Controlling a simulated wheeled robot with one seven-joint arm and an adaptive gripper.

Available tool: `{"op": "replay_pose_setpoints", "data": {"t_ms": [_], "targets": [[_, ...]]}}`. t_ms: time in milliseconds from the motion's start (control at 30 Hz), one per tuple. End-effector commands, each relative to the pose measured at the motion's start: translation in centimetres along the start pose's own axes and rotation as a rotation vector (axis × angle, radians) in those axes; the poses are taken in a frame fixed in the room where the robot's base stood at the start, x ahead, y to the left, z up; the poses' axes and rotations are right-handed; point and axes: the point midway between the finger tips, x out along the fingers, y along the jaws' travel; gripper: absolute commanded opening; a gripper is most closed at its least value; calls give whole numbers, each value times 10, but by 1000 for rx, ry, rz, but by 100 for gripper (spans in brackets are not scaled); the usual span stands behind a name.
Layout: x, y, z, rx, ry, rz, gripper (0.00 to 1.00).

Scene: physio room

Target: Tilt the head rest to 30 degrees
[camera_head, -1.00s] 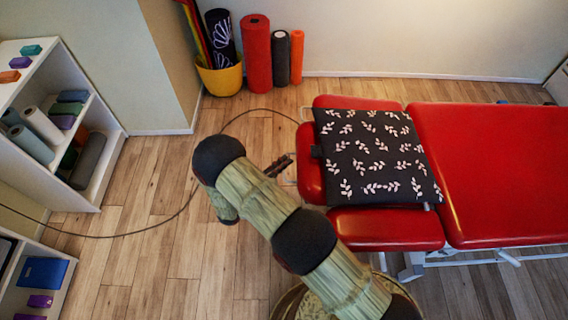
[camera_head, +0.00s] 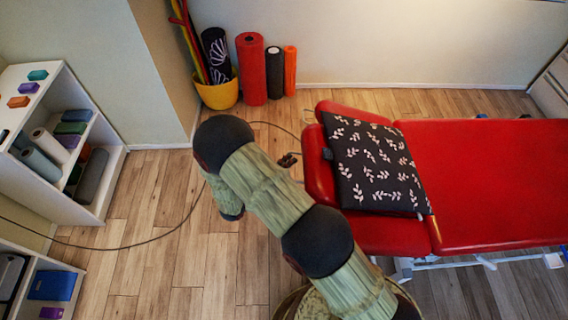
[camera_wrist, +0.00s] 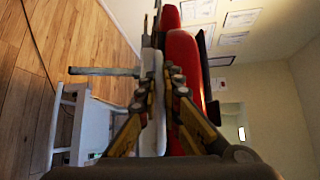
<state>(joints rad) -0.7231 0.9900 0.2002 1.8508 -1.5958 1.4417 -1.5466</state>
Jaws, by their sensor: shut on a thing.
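The red head rest (camera_head: 318,177) is at the left end of the treatment table (camera_head: 490,180) in the head view. A dark cushion with pale leaves (camera_head: 375,165) lies on it and covers most of its top. The head rest looks tilted against the flat main pad; I cannot read the angle. In the head view my arm hides most of the gripper.
A pale table frame (camera_wrist: 78,125) stands below the head rest in the wrist view. A cable (camera_head: 150,238) runs over the wooden floor. White shelves (camera_head: 105,185) are at the left. A yellow bucket (camera_head: 218,95) and rolls (camera_head: 252,70) stand by the back wall.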

Motion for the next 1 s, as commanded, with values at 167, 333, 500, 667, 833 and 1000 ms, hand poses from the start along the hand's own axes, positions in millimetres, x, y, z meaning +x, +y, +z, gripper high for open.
{"op": "replay_pose_setpoints", "data": {"t_ms": [167, 333, 500, 667, 833, 1000], "targets": [[5, -37, -4, 40, 3, 38, 0], [10, -63, -9, 78, 3, 75, 0], [13, -78, -12, 104, 2, 101, 0], [14, -80, -14, 109, 3, 109, 0], [14, -79, -15, 109, 3, 109, 0], [13, -78, -15, 109, 2, 109, 12]]}}
